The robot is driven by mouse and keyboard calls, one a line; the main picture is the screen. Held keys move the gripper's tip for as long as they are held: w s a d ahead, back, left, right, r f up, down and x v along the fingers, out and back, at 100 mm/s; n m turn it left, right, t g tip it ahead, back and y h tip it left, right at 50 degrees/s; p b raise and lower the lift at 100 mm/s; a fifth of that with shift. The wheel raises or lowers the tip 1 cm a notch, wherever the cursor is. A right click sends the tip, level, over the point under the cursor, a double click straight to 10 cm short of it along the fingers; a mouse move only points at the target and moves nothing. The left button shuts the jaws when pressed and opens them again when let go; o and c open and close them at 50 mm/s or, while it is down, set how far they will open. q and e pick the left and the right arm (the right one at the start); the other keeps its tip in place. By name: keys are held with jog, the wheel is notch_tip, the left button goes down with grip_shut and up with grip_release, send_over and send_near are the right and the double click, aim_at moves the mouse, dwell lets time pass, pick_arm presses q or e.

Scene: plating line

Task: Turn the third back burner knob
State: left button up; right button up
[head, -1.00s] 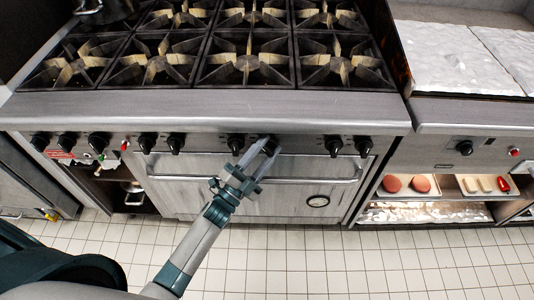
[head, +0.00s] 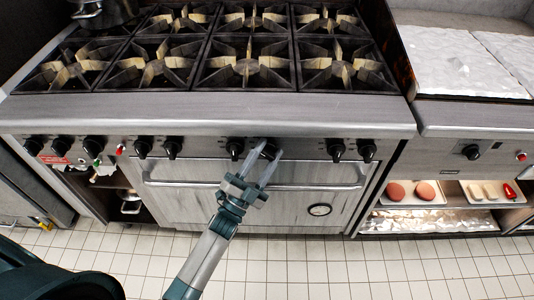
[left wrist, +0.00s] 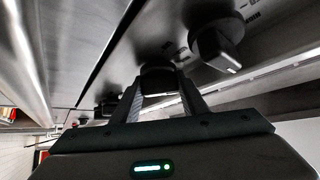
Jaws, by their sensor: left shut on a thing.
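My left gripper (head: 264,154) reaches up to the range's front panel with its two long fingers around a black knob (head: 269,149), the right one of the middle pair. In the left wrist view the gripper (left wrist: 160,88) is closed on this dark knob (left wrist: 157,76), which sits between its fingertips. The left knob of that pair (head: 235,148) is just left of the fingers and free. The knob's pointer is too hidden to read. My right gripper is not in view.
More black knobs line the panel, a pair (head: 158,147) left and a pair (head: 352,149) right. The oven handle (head: 320,187) runs just below the knobs. Burner grates (head: 245,65) lie above. Shelf trays (head: 415,193) stand at the right.

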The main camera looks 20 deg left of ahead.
pick_arm(q)
jog(key=o, duration=1)
jog(key=shift+o, duration=0.2)
jog(key=shift+s+f, duration=0.1)
jog(key=shift+s+a+f, duration=0.2)
jog(key=shift+s+f, duration=0.1)
jog(key=shift+s, duration=0.1)
jog(key=b+v, duration=0.2)
jog(key=v, duration=0.4)
jog(key=b, duration=0.2)
send_near(265, 158)
jog(key=v, duration=0.6)
jog(key=shift+a+f, duration=0.2)
jog(key=shift+f, duration=0.15)
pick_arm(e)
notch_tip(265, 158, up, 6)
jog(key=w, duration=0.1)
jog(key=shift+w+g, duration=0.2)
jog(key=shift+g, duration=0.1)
pick_arm(q)
jog(key=shift+w, duration=0.1)
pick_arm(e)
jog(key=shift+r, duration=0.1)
